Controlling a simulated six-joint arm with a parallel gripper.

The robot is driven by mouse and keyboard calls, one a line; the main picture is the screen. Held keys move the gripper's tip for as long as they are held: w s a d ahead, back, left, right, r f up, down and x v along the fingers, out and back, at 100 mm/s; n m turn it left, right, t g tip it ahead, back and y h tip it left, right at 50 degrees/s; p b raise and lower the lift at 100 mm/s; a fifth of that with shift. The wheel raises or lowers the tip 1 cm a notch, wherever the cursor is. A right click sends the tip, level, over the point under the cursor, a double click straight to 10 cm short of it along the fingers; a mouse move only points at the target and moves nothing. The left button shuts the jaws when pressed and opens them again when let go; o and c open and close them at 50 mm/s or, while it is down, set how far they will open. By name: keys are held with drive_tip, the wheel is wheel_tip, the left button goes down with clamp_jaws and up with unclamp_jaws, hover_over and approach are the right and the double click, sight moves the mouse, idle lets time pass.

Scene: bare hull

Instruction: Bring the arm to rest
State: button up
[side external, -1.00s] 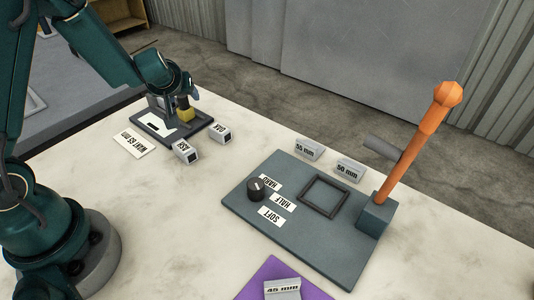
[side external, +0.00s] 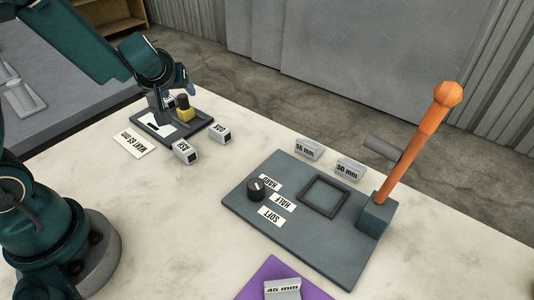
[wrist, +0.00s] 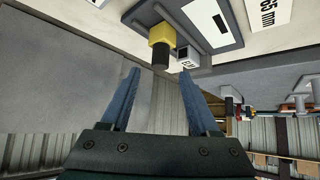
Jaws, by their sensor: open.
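My gripper (side external: 176,92) hangs at the far left of the table, close to a yellow block with a dark top (side external: 184,113) on a dark tray (side external: 199,124). In the wrist view my gripper (wrist: 160,72) shows two blue fingers spread apart with nothing held between them. The yellow block (wrist: 161,34) is beyond the fingertips there, its dark end pointing toward the gap. I cannot tell how far it is from the fingers.
Blocks marked ASH (side external: 186,152) and OAK (side external: 220,133) and a white card (side external: 128,141) lie by the tray. A grey-green board (side external: 315,250) carries a dark knob (side external: 258,189) and an upright orange lever (side external: 420,140). Several mm-marked blocks stand around it.

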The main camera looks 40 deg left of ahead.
drive_tip(key=w+d+r+m+t+h, duration=0.2)
drive_tip(key=d+r+t, duration=0.3)
drive_tip(key=r, duration=0.5)
drive_tip(key=s+d+r+m+h, duration=0.2)
drive_tip(key=s+d+r, duration=0.1)
drive_tip(key=d, duration=0.2)
drive_tip(key=s+d+r+m+h, duration=0.2)
drive_tip(key=d+m+h, duration=0.1)
drive_tip(key=d, duration=0.2)
drive_tip(key=s+f+m+g, duration=0.1)
drive_tip(key=s+f+g, duration=0.2)
drive_tip(key=s, duration=0.4)
drive_tip(key=s+f+m+g, duration=0.1)
drive_tip(key=s+f+g, duration=0.1)
drive_tip(key=s+f, duration=0.2)
drive_tip(key=s, duration=0.3)
drive_tip(key=shift+s+d+f+g+y, duration=0.3)
drive_tip(key=shift+s+f+g, duration=0.1)
